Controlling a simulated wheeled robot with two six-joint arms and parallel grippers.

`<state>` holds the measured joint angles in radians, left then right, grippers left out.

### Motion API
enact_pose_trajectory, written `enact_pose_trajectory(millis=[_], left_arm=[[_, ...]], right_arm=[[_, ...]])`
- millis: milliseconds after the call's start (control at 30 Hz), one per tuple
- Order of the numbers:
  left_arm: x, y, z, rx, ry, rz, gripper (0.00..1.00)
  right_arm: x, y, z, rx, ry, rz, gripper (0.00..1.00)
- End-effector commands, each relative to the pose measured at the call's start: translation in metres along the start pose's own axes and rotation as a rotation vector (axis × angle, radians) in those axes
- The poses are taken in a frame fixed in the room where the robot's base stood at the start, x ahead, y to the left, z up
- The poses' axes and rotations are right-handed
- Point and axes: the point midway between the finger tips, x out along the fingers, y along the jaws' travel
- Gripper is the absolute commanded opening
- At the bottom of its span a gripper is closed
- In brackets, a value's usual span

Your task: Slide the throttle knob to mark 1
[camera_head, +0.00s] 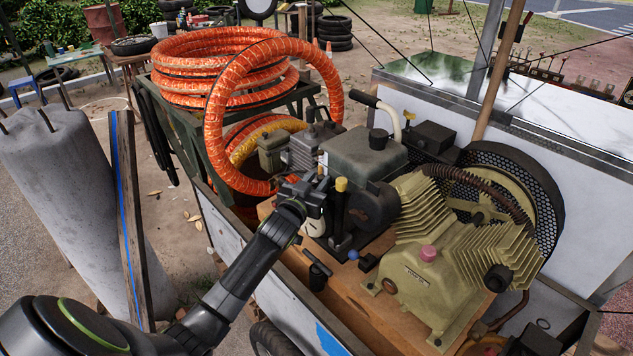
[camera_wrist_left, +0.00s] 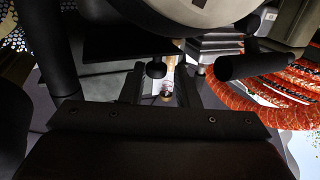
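My left gripper (camera_head: 312,183) reaches in from the left to the near side of the small engine (camera_head: 365,160) on the cart. In the left wrist view its two fingers (camera_wrist_left: 162,88) stand apart, with a gap between them. A small dark round knob (camera_wrist_left: 156,69) on a short stem shows near the far end of that gap, closer to the left finger. I cannot tell whether the finger touches it. It looks like the throttle knob, but in the head view the gripper hides this spot. No mark numbers are readable. My right gripper is not in view.
A yellow-topped post (camera_head: 341,184) stands just right of the gripper. Orange hose coils (camera_head: 232,75) hang close behind it. The ribbed compressor (camera_head: 430,260) and its mesh-guarded wheel (camera_head: 520,190) fill the right. A blue-knobbed lever (camera_head: 353,254) is nearer on the wooden deck.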

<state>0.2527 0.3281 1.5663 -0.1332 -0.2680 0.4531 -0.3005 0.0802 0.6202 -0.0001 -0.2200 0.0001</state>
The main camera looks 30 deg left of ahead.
Motion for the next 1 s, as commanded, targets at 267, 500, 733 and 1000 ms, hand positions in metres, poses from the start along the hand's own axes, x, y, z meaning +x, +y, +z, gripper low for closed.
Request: enact_pose_trajectory(millis=[267, 500, 733, 1000], left_arm=[[-0.011, 0.0, 0.002, 0.0, -0.002, -0.001, 0.28], [-0.05, 0.0, 0.003, 0.001, -0.001, 0.0, 0.28], [-0.094, 0.0, 0.003, 0.001, -0.002, 0.0, 0.28], [-0.146, 0.0, 0.002, 0.001, -0.001, 0.0, 0.28]], right_arm=[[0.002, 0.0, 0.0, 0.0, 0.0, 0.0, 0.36], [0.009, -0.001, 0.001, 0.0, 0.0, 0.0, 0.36], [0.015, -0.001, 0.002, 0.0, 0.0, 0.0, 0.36], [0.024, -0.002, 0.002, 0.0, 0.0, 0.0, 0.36]])
